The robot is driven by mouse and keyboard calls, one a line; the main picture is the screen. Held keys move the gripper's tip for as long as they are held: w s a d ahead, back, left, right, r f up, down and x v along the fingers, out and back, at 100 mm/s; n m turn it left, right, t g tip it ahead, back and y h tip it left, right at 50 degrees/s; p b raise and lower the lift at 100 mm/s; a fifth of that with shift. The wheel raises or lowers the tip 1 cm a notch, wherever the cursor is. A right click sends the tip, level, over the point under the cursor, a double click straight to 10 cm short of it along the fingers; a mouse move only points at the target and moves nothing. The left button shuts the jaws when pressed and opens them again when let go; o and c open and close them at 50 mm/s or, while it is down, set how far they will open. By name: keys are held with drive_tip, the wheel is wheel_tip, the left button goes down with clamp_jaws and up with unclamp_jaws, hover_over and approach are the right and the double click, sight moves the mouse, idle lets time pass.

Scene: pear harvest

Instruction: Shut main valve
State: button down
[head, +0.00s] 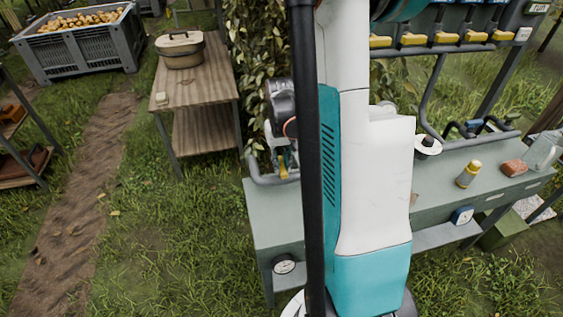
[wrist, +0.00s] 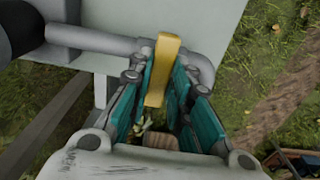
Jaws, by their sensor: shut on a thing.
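The main valve's yellow lever handle (wrist: 163,70) sits on a grey pipe (wrist: 100,38) in the wrist view. My gripper (wrist: 158,88) has its teal-padded fingers on either side of the handle and is shut on it. In the head view my gripper (head: 283,160) is partly hidden behind a dark vertical pole and my own white and teal arm. Only a small piece of the yellow handle (head: 284,173) shows there, low by the grey pipe at the left end of the bench.
A grey-green bench (head: 275,210) carries a yellow-capped bottle (head: 468,174) and a reddish block (head: 513,168). Several yellow-handled valves (head: 445,38) line a rack above. A wooden table (head: 205,85) with a lidded pot (head: 180,50) stands left. A crate of pears (head: 85,55) is at back left.

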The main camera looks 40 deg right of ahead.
sight(281, 165)
idle(0.4)
drive_tip(key=c, duration=1.5)
unclamp_jaws()
wheel_tip(281, 165, up, 12)
drive_tip(key=shift+r, duration=0.1)
drive_tip(key=shift+w, duration=0.1)
